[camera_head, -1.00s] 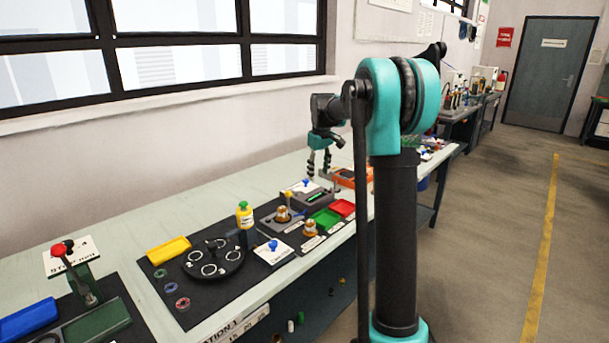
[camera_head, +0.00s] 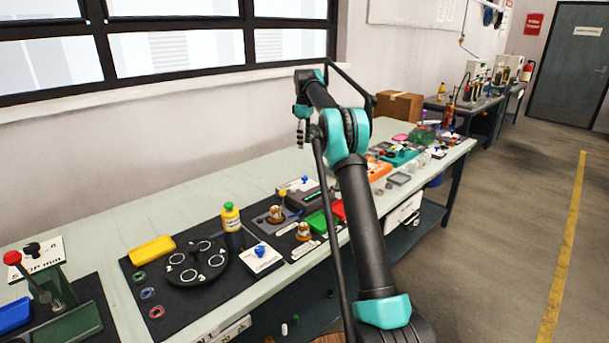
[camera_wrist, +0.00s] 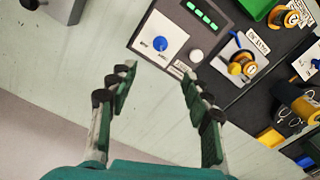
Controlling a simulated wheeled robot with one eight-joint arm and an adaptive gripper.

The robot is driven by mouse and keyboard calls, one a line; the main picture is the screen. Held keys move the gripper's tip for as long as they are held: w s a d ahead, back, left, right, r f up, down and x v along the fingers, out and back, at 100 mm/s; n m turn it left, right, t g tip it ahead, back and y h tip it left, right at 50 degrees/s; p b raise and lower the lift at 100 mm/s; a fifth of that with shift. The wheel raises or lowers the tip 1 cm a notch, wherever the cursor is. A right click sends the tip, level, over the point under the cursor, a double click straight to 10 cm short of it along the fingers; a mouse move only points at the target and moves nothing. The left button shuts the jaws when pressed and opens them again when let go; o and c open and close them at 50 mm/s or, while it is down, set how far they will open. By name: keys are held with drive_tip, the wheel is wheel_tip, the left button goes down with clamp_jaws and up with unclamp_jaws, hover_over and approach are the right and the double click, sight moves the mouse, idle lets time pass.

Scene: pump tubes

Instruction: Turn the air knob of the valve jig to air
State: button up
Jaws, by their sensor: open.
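A blue knob (camera_wrist: 160,43) stands on a white square plate on a dark grey box, just ahead of my gripper (camera_wrist: 158,82) in the wrist view. The plate has small printed labels that I cannot read surely. The same knob shows in the head view (camera_head: 304,180) on the box at the back of the black mat. My gripper (camera_head: 300,140) is open and empty, above the bench. Its fingers are apart from the knob. Another blue knob on a white plate (camera_head: 262,252) stands nearer the front. I cannot tell by marking which plate is the valve jig's.
The box has a green display (camera_wrist: 202,13) and a white round button (camera_wrist: 196,55). A brass fitting (camera_wrist: 242,64) stands beside it. The pale bench behind the mat is clear.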

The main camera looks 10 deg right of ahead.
sight(304, 180)
wheel_tip(304, 180, down, 16)
drive_tip(key=shift+f, duration=0.1)
idle(0.4)
drive_tip(key=shift+c, duration=0.6)
clamp_jaws()
